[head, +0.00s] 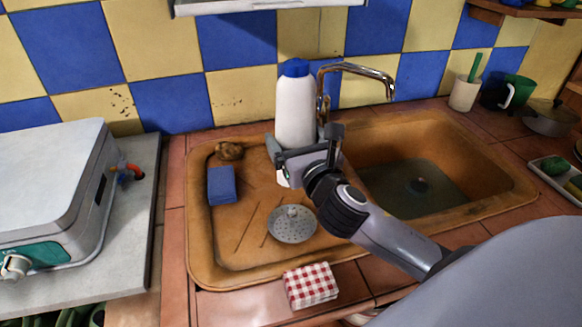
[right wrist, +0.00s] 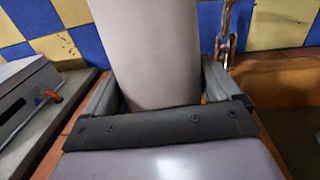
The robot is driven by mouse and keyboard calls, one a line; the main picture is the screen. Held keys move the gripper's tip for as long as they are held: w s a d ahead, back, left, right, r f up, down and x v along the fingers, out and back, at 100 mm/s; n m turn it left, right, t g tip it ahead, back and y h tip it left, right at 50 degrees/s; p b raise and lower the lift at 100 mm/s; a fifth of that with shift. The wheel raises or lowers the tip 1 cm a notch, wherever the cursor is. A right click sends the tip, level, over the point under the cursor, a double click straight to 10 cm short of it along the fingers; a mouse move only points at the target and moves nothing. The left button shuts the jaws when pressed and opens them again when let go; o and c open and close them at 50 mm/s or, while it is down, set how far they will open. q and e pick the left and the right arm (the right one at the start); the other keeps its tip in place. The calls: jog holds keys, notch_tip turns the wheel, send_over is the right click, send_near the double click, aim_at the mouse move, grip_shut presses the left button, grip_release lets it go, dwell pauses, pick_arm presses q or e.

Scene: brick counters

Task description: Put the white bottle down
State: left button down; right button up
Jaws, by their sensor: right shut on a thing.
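The white bottle (head: 295,108) with a blue cap stands upright in the head view, over the back of the sink's drainboard (head: 245,255). My right gripper (head: 306,146) is shut around the bottle's lower part. In the right wrist view the bottle (right wrist: 157,55) fills the space between the two fingers of the gripper (right wrist: 160,95). The bottle's base is mostly hidden behind the gripper, so I cannot tell whether it touches the drainboard. My left gripper is not in view.
A chrome tap (head: 358,69) stands close to the right of the bottle. A blue sponge (head: 221,185), a brown lump (head: 229,151) and a round metal strainer (head: 292,224) lie on the drainboard. A checked cloth (head: 310,285) lies at the front. The basin (head: 412,188) is at right.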

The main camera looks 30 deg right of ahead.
notch_tip(320, 180, down, 5)
jog(key=shift+b, duration=0.7)
jog(key=shift+r, duration=0.1)
jog(key=o, duration=0.8)
jog(key=shift+f, duration=0.25)
jog(key=shift+c, duration=0.2)
jog(key=shift+r, duration=0.25)
jog(key=s, duration=0.3)
jog(key=s+a, duration=0.1)
jog(key=s, duration=0.6)
jog(key=shift+a+f+b, duration=0.15)
jog(key=shift+a+b, duration=0.2)
jog(key=shift+a, duration=0.05)
jog(key=shift+s+a, duration=0.15)
jog(key=shift+s, duration=0.7)
